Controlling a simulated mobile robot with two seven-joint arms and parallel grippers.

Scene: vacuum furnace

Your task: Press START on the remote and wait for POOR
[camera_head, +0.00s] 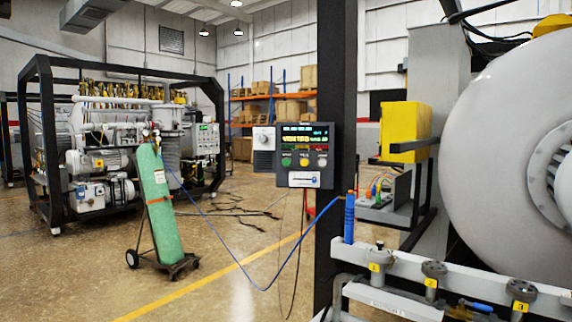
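The remote (305,180) looks to be the dark grey control box mounted on a black upright post near the middle of the view. It has a lit display (305,136) with green and yellow characters too small to read. Below the display are a green button (286,162), a yellow button (304,162) and a red button (321,162). Their labels are too small to read, so I cannot tell which is START. I cannot make out POOR on the display. Neither of my grippers shows in this view.
A black post (337,60) stands behind the remote. A blue wand (349,220) stands upright at the grey rail, its blue hose running to a green gas cylinder (158,205) on a cart. Numbered valves (433,270) line the rail before a large grey vessel (500,130). Floor is open centre-left.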

